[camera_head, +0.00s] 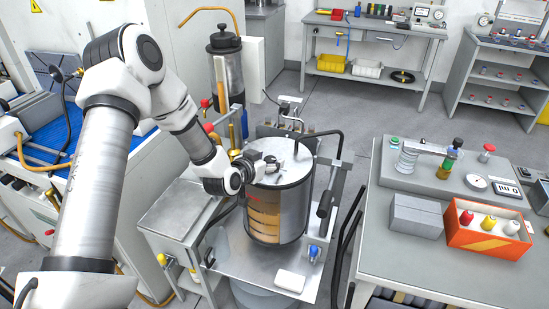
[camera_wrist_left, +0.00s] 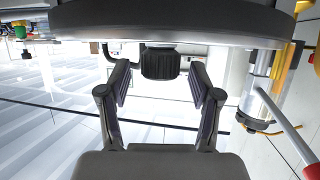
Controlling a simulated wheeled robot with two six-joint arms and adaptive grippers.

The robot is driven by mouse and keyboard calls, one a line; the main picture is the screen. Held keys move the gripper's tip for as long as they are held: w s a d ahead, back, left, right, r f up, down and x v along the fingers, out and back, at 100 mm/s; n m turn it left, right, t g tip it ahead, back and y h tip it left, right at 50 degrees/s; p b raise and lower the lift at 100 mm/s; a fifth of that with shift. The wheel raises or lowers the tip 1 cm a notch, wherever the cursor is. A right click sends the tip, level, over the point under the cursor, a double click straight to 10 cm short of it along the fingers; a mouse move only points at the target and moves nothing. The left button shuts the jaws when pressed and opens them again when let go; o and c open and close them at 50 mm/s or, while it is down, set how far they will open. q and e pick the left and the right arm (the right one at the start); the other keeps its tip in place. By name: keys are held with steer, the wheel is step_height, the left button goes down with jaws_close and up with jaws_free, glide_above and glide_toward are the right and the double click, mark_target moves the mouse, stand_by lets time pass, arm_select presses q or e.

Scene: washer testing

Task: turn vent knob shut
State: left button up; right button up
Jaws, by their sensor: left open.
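The vent knob (camera_wrist_left: 160,62) is a dark, ribbed knob in the left wrist view, at the edge of a large dark rim. My left gripper (camera_wrist_left: 161,76) is open, with one finger on each side of the knob and visible gaps between. In the head view my left gripper (camera_head: 266,167) is over the left part of the grey lid (camera_head: 297,172) of a clear vessel (camera_head: 278,218) with amber contents. There the gripper and arm hide most of the knob. My right gripper is out of view.
A curved black pipe (camera_head: 338,140) and a small pipe rise around the lid. A tall dark canister (camera_head: 232,72) stands behind my left arm. The right bench (camera_head: 405,255) carries an orange box (camera_head: 488,240) and a grey box (camera_head: 416,217). Open floor lies behind the vessel.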

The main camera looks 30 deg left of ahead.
arm_select(q)
steer(key=shift+x, duration=0.85)
steer(key=shift+s, duration=0.15)
steer(key=c, duration=1.2)
steer(key=shift+o, duration=0.2)
